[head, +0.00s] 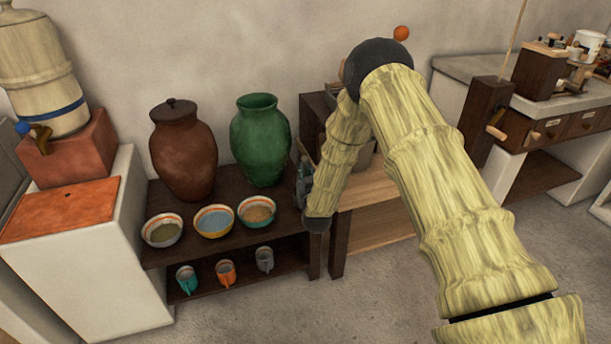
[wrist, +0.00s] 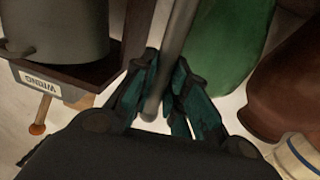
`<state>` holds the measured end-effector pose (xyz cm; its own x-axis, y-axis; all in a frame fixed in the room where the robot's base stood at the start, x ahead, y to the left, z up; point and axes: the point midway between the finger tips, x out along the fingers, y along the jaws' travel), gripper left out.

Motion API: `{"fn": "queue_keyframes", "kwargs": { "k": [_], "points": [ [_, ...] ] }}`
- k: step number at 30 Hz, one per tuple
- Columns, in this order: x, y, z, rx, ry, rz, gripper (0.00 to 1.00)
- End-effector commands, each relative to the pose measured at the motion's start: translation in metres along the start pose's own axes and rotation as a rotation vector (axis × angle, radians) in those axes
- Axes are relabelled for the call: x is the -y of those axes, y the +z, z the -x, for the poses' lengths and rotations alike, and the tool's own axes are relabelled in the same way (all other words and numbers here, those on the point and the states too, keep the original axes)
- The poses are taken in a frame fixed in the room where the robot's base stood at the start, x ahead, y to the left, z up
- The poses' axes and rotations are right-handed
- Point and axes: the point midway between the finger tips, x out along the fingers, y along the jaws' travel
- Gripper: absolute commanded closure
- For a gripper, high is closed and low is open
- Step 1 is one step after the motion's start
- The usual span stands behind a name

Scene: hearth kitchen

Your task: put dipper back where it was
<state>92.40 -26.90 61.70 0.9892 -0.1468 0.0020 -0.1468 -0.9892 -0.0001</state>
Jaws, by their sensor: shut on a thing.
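The dipper shows in the wrist view as a long grey rod-like handle (wrist: 181,30), running down from the top edge between my fingers. My gripper (wrist: 168,78) has its teal fingers closed around this handle near its rounded lower end. The dipper's other end is out of the wrist view. In the head view my gripper (head: 303,186) is mostly hidden by my arm, just right of the green jar (head: 260,142), and I cannot make out the dipper there. The green jar also shows behind the fingers in the wrist view (wrist: 226,45).
A lidded brown jar (head: 183,150) and several bowls stand on the dark low shelf (head: 190,255), with mugs below. A grey pot (wrist: 55,30) stands near my gripper. A crock dispenser (head: 40,75) is at left. The floor in front is clear.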

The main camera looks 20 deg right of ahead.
Motion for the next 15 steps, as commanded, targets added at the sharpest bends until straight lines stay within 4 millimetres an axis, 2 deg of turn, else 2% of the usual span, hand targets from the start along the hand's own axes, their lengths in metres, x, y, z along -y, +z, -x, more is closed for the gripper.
{"fn": "queue_keyframes", "kwargs": {
  "k": [1,13,14,15],
  "points": [
    [-0.0004,0.0052,0.0001,0.0,0.001,0.0,1.0],
    [-0.0014,0.0091,0.0003,-0.001,0.002,0.0,1.0],
    [-0.0015,0.0081,0.0003,-0.001,0.002,0.0,0.79],
    [-0.0016,0.008,0.0003,0.0,0.002,0.0,0.72]
  ]
}}
